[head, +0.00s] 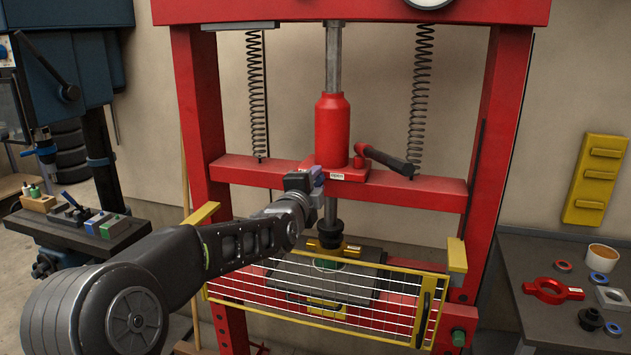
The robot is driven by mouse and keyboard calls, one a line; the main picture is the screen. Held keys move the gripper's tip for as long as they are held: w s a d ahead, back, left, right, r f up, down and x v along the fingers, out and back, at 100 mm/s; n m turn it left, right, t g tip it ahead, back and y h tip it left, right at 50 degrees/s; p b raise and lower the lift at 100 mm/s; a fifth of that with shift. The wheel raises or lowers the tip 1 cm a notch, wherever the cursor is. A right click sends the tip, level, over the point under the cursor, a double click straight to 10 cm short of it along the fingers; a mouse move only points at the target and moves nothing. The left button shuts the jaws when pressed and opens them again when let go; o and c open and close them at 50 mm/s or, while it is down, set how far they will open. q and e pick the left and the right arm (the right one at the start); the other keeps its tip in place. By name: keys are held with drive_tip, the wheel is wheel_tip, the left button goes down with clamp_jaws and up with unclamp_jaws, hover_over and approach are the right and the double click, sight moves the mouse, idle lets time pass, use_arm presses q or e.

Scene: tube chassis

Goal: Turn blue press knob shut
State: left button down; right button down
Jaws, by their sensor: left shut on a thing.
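The red hydraulic press (198,90) fills the middle of the head view, with a red jack cylinder (332,130) at its centre. The blue press knob (318,173) is at the left of the jack's base, beside a small white label (337,176). My left gripper (308,178) is shut on the knob. Its jaws and wrist hide most of the knob, so I cannot tell how far it is turned. My right gripper is not in view.
A black-handled pump lever (388,160) sticks out right of the jack. A yellow-framed wire guard (432,310) spans the press front below my arm. A right-hand bench (520,262) holds a red part (552,290) and rings. A drill press stands left.

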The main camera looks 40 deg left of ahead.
use_arm(q)
drive_tip(key=c, duration=1.1)
unclamp_jaws()
drive_tip(key=shift+o, duration=0.2)
drive_tip(key=shift+s, duration=0.15)
drive_tip(key=b+v, duration=0.1)
drive_tip(key=v, duration=0.6)
drive_tip(key=shift+s, duration=0.25)
drive_tip(key=shift+d+f, duration=0.1)
drive_tip(key=shift+d, duration=0.05)
